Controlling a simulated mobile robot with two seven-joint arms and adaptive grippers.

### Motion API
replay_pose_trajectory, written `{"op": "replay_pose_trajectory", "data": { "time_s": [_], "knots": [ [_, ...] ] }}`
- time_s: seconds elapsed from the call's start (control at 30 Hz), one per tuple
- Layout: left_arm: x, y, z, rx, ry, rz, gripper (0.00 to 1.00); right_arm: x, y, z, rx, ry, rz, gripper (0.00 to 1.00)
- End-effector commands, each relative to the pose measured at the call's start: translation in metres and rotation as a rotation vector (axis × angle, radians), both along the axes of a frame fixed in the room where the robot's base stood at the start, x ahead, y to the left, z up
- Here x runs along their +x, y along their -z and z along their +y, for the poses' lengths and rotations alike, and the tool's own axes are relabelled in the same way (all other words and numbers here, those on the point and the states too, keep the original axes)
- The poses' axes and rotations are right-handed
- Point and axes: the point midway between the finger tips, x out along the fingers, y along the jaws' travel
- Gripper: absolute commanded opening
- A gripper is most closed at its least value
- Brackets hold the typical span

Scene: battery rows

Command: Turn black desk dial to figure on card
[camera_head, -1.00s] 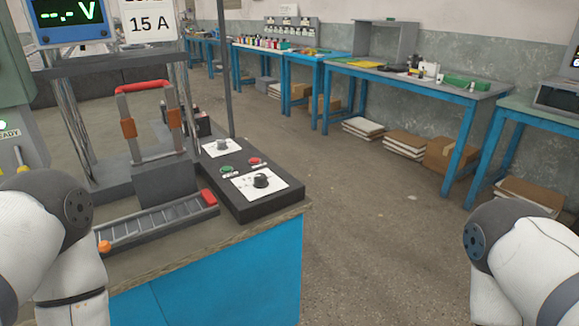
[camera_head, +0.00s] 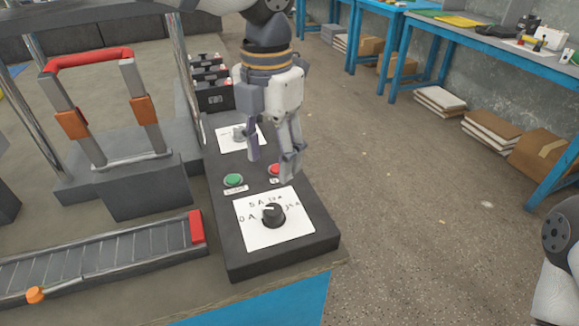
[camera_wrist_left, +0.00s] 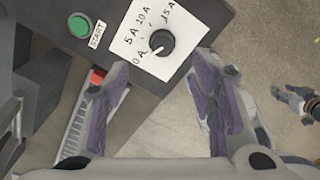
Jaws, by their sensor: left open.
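The black dial (camera_head: 273,214) sits on a white card at the near end of the dark control box (camera_head: 232,262). It also shows in the left wrist view (camera_wrist_left: 161,42), with hand-written marks from 0 A to 15 A around it. Its white pointer is turned toward the 0 A side. My left gripper (camera_head: 272,162) points down above the box, behind the dial, open and empty. In the left wrist view my left gripper (camera_wrist_left: 155,78) has its fingers apart, with the dial beyond them. My right gripper (camera_wrist_left: 296,102) shows small at the right edge there; its jaw state is unclear.
A green button (camera_head: 233,180) and a red button (camera_head: 275,169) sit behind the dial. A second dial (camera_head: 238,134) is farther back. A fixture with a red handle (camera_head: 88,59) and a ribbed track (camera_head: 100,262) stand to the left. Floor is free to the right.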

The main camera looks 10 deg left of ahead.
Motion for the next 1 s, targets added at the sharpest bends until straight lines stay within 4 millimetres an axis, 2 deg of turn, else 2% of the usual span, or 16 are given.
{"op": "replay_pose_trajectory", "data": {
  "time_s": [0.07, 0.17, 0.4, 0.6, 0.73, 0.97, 1.0],
  "knots": [
    [-0.001, 0.001, -0.001, -0.004, -0.002, 0.002, 0.51, -0.001, 0.0, 0.0, 0.0, 0.0, 0.004, 0.4],
    [-0.001, 0.015, -0.001, -0.002, -0.001, 0.005, 0.51, -0.003, 0.001, 0.0, 0.0, 0.0, 0.01, 0.4],
    [-0.002, 0.078, 0.0, 0.0, 0.0, 0.008, 0.51, -0.009, 0.007, 0.0, 0.0, 0.0, 0.029, 0.4],
    [-0.002, 0.112, 0.0, -0.001, -0.001, 0.003, 0.51, -0.011, 0.009, 0.0, 0.0, 0.0, 0.037, 0.4],
    [-0.002, 0.12, 0.0, -0.002, 0.0, 0.0, 0.51, -0.012, 0.01, 0.0, 0.0, -0.001, 0.038, 0.4],
    [-0.002, 0.12, 0.0, -0.002, 0.0, -0.001, 0.51, -0.011, 0.01, 0.0, 0.0, -0.001, 0.037, 0.4],
    [-0.002, 0.12, 0.0, -0.002, 0.0, -0.001, 0.42, -0.011, 0.01, 0.0, 0.0, -0.001, 0.037, 0.4]
  ]
}}
